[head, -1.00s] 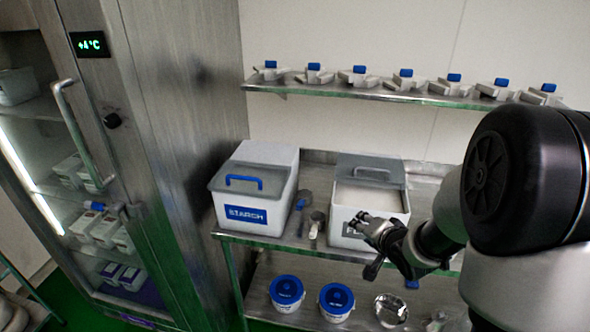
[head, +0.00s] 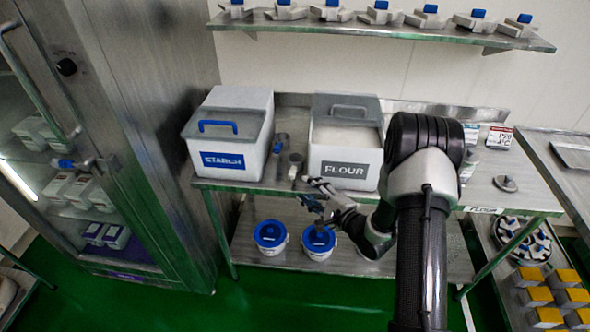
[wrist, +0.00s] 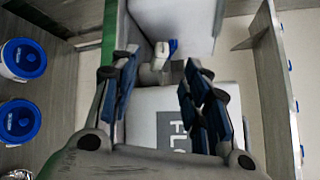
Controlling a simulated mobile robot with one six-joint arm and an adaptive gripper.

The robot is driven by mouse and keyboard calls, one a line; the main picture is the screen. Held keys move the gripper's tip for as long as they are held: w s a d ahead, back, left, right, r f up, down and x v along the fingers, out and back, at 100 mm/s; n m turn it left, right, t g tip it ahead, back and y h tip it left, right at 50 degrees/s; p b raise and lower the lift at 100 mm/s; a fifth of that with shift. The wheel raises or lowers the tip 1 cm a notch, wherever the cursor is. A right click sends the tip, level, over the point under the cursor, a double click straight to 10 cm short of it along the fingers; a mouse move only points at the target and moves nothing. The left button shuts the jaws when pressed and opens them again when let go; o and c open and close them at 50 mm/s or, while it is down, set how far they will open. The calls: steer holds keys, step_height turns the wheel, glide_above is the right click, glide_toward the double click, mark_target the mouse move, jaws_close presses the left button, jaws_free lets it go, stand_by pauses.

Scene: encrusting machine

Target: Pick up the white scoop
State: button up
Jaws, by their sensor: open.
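A small pale scoop (head: 294,164), which looks like the white scoop, lies on the steel table between the two bins, close to the flour bin's left side. A darker scoop (head: 281,141) with a bit of blue lies behind it. In the wrist view a white scoop part (wrist: 160,56) and a blue handle (wrist: 173,46) show beyond my fingertips. My gripper (head: 316,192) is open and empty, in front of the table edge and flour bin. In the wrist view its fingers (wrist: 158,72) are spread, pointing toward the gap between the bins. The scoop's full shape is partly hidden.
The starch bin (head: 223,143) stands left and the flour bin (head: 345,150) right, leaving a narrow gap. Blue-lidded tubs (head: 271,236) sit on the shelf below. A wall shelf (head: 380,28) with several blue-topped parts hangs above.

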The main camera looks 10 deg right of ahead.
mark_target(292, 175)
steer(key=shift+d+b+x, duration=0.15)
steer(key=shift+b+x, duration=0.55)
steer(key=shift+x, duration=1.95)
steer(key=shift+d+b+x, duration=0.15)
steer(key=shift+b+x, duration=0.55)
steer(key=shift+x, duration=1.9)
steer(key=shift+w, duration=0.15)
steer(key=shift+c, duration=0.2)
jaws_close()
